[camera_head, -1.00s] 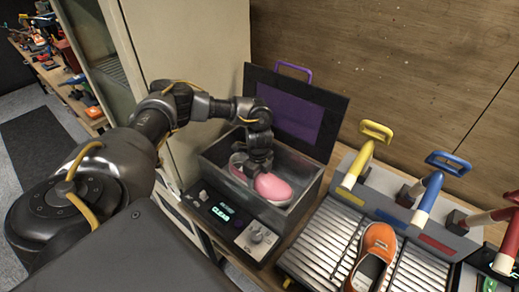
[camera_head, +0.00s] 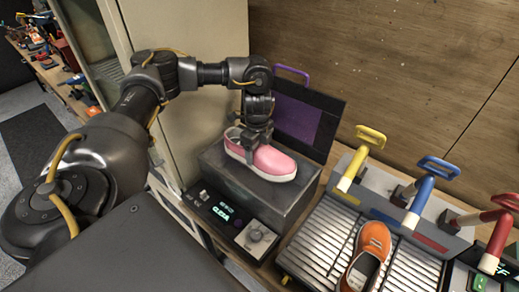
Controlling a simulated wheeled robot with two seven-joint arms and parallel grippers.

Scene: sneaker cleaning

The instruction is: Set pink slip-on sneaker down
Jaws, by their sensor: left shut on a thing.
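The pink slip-on sneaker (camera_head: 275,163) has a white sole and is held roughly level, toe to the right, above the grey metal box (camera_head: 242,198). My left gripper (camera_head: 254,150) comes down from above and is shut on the sneaker near its opening. The sneaker hides most of the box's inside, and I cannot tell the exact gap between its sole and the box. My right gripper is not in view.
The box's lid with a purple inside (camera_head: 298,122) stands open behind. A control panel (camera_head: 235,222) with a lit display sits in front. To the right is a ribbed rack (camera_head: 318,236) with an orange sneaker (camera_head: 368,255) and yellow, blue and red handled posts.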

